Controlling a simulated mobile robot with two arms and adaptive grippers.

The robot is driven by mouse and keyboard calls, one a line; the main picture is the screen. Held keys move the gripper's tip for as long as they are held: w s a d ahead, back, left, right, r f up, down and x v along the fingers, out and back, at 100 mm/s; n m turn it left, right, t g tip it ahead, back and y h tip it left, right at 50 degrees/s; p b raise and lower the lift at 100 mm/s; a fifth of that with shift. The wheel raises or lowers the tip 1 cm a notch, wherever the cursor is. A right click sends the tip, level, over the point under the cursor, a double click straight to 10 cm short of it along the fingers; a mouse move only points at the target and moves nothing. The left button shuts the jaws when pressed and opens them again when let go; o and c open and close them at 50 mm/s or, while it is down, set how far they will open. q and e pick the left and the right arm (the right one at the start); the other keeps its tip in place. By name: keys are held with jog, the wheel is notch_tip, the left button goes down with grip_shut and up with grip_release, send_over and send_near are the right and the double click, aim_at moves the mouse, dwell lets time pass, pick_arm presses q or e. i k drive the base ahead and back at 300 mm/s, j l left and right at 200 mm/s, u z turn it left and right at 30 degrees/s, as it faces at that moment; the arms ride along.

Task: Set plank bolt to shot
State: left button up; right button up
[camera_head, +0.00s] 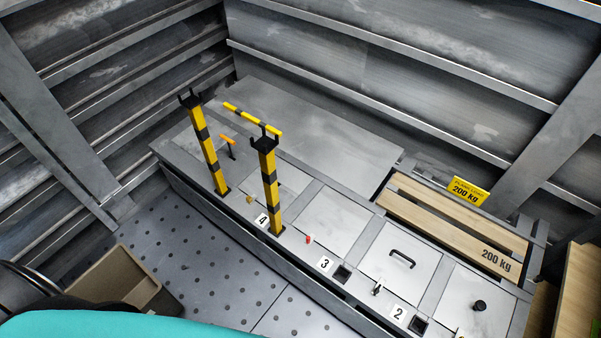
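A wooden plank panel (440,218) marked "200 kg" lies in a recess at the right of the grey metal bench. A yellow "200 kg" sign (466,190) stands behind it. I cannot make out for certain which fitting is the plank bolt, nor its state. Small fittings on the bench include a black knob (479,305), a small latch-like piece (377,290) and an orange-topped lever (228,142). Neither of my grippers is in view.
Two yellow-and-black posts (209,150) and (270,190) rise from the bench, with a striped bar (252,118) behind. Numbered lids run along the front, one with a black handle (402,258). A brown bin (118,282) stands on the perforated floor (205,255). Wooden boards (577,290) stand at the right.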

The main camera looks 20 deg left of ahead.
aim_at(539, 278)
jog(key=u, duration=0.3)
jog(key=z, duration=1.9)
